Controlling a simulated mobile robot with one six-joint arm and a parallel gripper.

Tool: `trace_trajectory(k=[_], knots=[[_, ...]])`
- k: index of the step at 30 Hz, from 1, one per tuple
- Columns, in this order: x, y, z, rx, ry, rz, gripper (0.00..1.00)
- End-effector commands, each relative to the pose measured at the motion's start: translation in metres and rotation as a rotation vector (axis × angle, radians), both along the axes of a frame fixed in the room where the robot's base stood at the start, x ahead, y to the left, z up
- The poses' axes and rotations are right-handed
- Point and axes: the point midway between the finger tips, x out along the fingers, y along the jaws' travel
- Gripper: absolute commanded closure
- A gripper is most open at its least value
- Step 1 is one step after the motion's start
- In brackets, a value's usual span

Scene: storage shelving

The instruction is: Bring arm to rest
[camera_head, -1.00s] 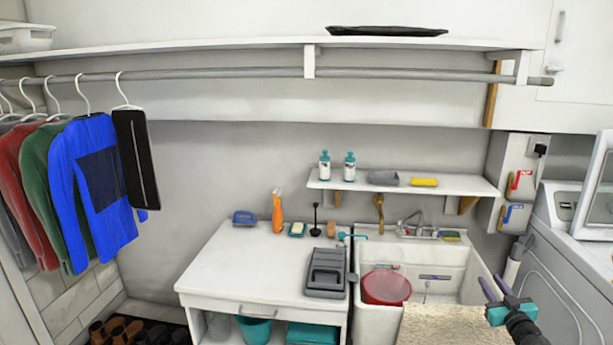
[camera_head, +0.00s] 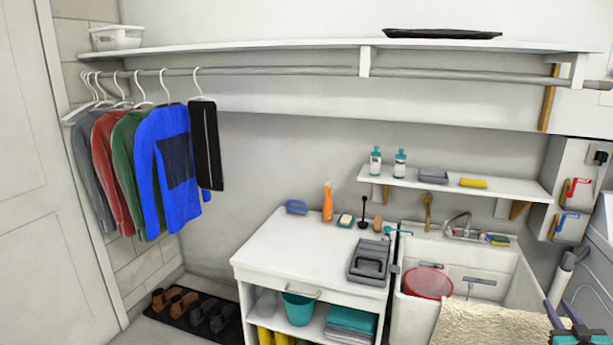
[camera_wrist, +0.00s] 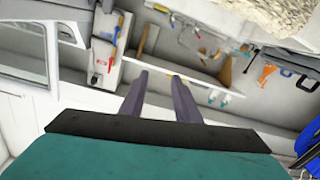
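My gripper (camera_head: 562,322) is at the lower right corner of the head view, partly cut off by the frame edge. In the wrist view its two grey fingers (camera_wrist: 160,92) stand apart with nothing between them, in front of the teal and black gripper body. It is held up in the air near a beige, rough-textured surface (camera_head: 490,326). Most of my arm is out of view.
A white cabinet (camera_head: 290,250) carries a grey caddy (camera_head: 370,261). Beside it is a sink (camera_head: 478,263) with a red bowl (camera_head: 427,284). Clothes (camera_head: 175,170) hang from a rod at left. A white appliance (camera_head: 603,225) stands at right. Shoes (camera_head: 170,299) lie on the floor mat.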

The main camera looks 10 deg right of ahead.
Motion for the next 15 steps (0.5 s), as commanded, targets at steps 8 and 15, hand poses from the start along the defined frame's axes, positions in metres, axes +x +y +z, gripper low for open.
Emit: trace_trajectory(k=[8,15], knots=[[0.025,0.019,-0.006,0.003,0.001,0.039,0.71],[0.055,0.048,-0.023,0.017,0.008,0.092,0.71]])
